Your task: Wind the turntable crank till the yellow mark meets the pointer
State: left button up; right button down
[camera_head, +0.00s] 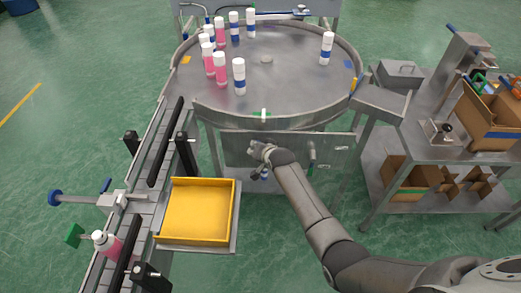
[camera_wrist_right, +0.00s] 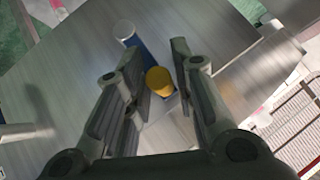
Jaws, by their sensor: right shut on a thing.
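The round metal turntable (camera_head: 290,85) carries several bottles with pink or blue bands. A yellow mark (camera_head: 354,83) shows on its right rim, and an orange-yellow patch (camera_head: 186,60) lies at the left of its top. A white pointer (camera_head: 264,115), with green beside it, stands at the front rim, away from both. My right gripper (camera_head: 259,174) is in front of the panel below the turntable. In the right wrist view its fingers are around the crank's yellow knob (camera_wrist_right: 159,80), shut on it, with a blue bar with a white end (camera_wrist_right: 125,30) behind. The crank is mostly hidden in the head view.
A conveyor (camera_head: 150,185) with a pink bottle (camera_head: 106,242) runs along the left. A yellow tray (camera_head: 198,210) stands left of my right arm. A metal cart with cardboard boxes (camera_head: 490,115) is at the right. Green floor is open at the far left.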

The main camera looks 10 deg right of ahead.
jog(key=shift+w+a+r, duration=0.2)
jog(key=shift+a+r, duration=0.05)
jog(key=shift+a, duration=0.35)
jog(key=c, duration=1.4)
grip_release()
jog(key=shift+c, duration=0.2)
jog(key=shift+o, duration=0.3)
jog(key=shift+w+f, duration=0.1)
jog(key=shift+f, duration=0.05)
jog(key=shift+d+f, duration=0.1)
jog(key=shift+f, duration=0.1)
jog(key=shift+d, duration=0.1)
jog(key=shift+v, duration=1)
jog(key=v, duration=1)
